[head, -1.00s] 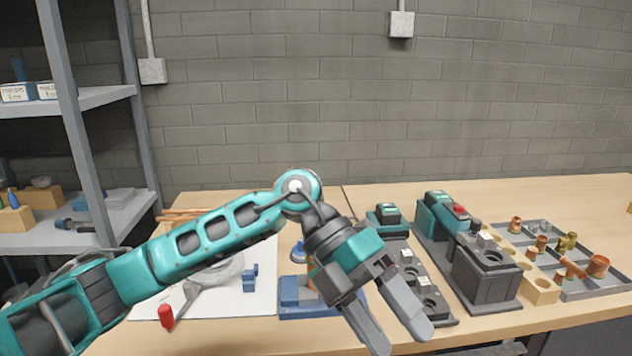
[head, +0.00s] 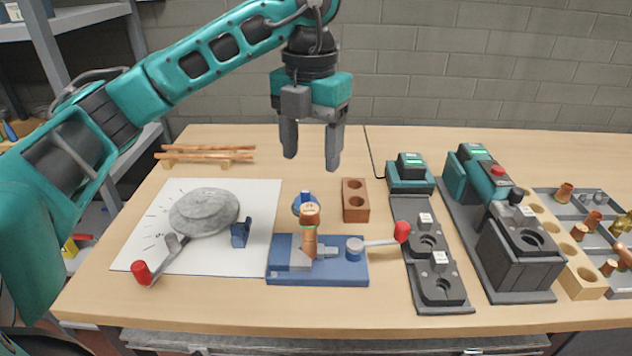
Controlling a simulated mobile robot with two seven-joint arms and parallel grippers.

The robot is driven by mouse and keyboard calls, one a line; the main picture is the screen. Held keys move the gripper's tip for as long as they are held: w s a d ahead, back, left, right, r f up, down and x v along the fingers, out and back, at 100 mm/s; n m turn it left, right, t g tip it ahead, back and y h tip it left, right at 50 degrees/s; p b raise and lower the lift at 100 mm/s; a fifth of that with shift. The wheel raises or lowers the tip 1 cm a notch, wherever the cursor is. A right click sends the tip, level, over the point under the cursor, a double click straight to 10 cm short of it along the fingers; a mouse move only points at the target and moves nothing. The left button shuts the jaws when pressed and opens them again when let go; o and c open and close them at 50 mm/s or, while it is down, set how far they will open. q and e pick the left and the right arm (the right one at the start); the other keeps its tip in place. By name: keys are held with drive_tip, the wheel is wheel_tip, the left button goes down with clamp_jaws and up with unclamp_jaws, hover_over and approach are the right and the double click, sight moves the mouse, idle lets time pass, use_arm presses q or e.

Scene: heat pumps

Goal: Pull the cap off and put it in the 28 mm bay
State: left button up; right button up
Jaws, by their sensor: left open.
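A copper cap (head: 310,211) sits on top of an upright copper tube (head: 309,244). The tube stands in a blue clamp fixture (head: 320,275) on the bench, with a red-tipped lever on its right. My left gripper (head: 311,160) is open, empty and pointing down, above the cap and apart from it. A grey tray with compartments (head: 577,207) at the right edge holds copper and brass fittings. I cannot read any size labels, so I cannot tell which compartment is the 28 mm bay. My right gripper is not in view.
A wooden block with two holes (head: 355,200) stands behind the fixture. Dark tool stations (head: 427,262) and a larger machine (head: 520,250) stand to the right, beside a holed wooden strip (head: 580,270).

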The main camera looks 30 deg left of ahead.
sight(312, 205)
use_arm(q)
wheel_tip(312, 205, down, 9)
drive_tip(key=shift+f+b, duration=0.1)
drive_tip(key=shift+b, duration=0.65)
drive_tip(key=shift+f, duration=0.8)
clamp_jaws()
